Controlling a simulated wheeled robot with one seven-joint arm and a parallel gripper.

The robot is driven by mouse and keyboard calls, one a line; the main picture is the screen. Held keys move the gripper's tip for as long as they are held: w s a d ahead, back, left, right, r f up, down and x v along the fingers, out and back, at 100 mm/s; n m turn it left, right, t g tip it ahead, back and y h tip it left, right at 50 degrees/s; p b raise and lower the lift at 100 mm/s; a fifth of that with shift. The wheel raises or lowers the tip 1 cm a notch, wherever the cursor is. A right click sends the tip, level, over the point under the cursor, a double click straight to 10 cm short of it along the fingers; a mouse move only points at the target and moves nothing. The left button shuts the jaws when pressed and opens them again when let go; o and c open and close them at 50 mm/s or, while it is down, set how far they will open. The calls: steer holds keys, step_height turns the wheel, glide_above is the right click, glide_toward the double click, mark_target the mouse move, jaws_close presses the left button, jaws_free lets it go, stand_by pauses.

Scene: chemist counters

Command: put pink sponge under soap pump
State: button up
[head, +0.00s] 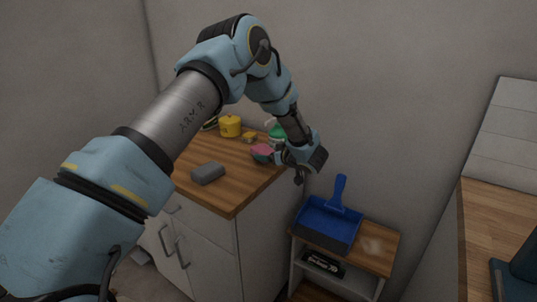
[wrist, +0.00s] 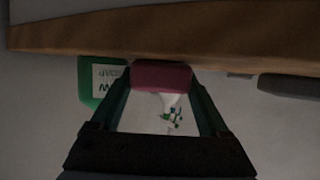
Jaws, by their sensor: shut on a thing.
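My gripper (head: 283,154) is shut on the pink sponge (wrist: 160,76), which sits between the fingertips (wrist: 161,84). In the head view the sponge (head: 262,151) shows at the gripper's left, at the right back of the wooden counter; whether it touches the counter I cannot tell. A green bottle with a white label (wrist: 97,85) shows left of the sponge in the wrist view. A white bottle with green print (wrist: 168,118) shows between the fingers, partly covered by sponge and gripper. Which one is the soap pump is unclear. In the head view a green container (head: 276,132) stands behind the sponge.
A grey block (head: 208,173) lies on the wooden counter (head: 240,190). A yellow pot (head: 230,126) and a small yellow item (head: 249,137) stand at the back. A blue dustpan (head: 328,222) rests on a low shelf at right. The counter's front right is clear.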

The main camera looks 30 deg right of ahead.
steer(key=shift+f, duration=0.15)
steer(key=o, duration=1.2)
steer(key=shift+c, duration=0.2)
steer(key=shift+r, duration=0.2)
steer(key=b+v, duration=0.3)
steer(key=v, duration=0.9)
steer(key=w+a+r+m+g+h, duration=0.2)
steer(key=w+a+r+h, duration=0.35)
steer(key=w+a, duration=0.6)
steer(key=s+a+m+g+y, duration=0.1)
steer(key=s+a+g, duration=0.2)
steer(key=a, duration=0.6)
steer(key=s+a+g, duration=0.2)
steer(key=s+a, duration=0.1)
steer(key=a, duration=0.7)
steer(key=s+a+f+g+y, duration=0.2)
steer(key=s+a+g, duration=0.2)
steer(key=s+a, duration=1)
steer(key=shift+a+f+g+y, duration=0.35)
steer(key=shift+a+g, duration=0.05)
steer(key=shift+a, duration=0.4)
